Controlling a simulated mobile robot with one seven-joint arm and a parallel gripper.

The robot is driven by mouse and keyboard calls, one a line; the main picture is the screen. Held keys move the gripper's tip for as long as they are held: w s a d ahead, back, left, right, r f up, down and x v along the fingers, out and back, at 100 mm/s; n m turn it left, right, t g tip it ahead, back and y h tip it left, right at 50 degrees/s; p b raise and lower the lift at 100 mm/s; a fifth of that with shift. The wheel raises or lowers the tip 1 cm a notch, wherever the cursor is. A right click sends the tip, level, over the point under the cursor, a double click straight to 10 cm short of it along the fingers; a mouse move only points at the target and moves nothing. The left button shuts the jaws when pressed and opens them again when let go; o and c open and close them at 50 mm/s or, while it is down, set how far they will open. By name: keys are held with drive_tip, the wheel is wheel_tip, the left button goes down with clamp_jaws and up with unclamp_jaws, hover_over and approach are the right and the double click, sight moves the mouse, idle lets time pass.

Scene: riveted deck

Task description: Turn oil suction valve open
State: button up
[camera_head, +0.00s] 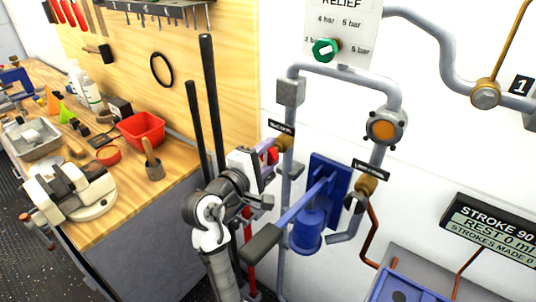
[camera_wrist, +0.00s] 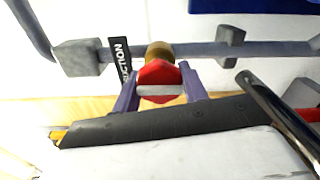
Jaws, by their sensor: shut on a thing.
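The suction valve's red knob (camera_wrist: 158,74) has a pale bar across its face, lying level in the wrist view. It sits on a brass fitting (camera_wrist: 159,52) on a grey pipe, beside a black tag (camera_wrist: 121,58) ending in "CTION". My gripper (camera_wrist: 160,78) is shut on the knob, one purple finger at each side. In the head view, a bit of the red knob (camera_head: 272,155) shows beside my gripper (camera_head: 264,152), under the black tag (camera_head: 281,128). My wrist and fingers hide most of the knob there.
A blue hand pump (camera_head: 307,228) with a long lever stands just right of my arm. A second tagged brass valve (camera_head: 366,187) and a round gauge-like fitting (camera_head: 385,128) are farther right. A cluttered wooden bench (camera_head: 120,215) fills the left. A green relief knob (camera_head: 325,49) is above.

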idle(0.4)
drive_tip(key=o, duration=1)
drive_tip(key=shift+s+a+f, duration=0.1)
drive_tip(key=shift+s+a, duration=0.25)
drive_tip(key=b+v, duration=0.4)
drive_tip(key=v, duration=0.9)
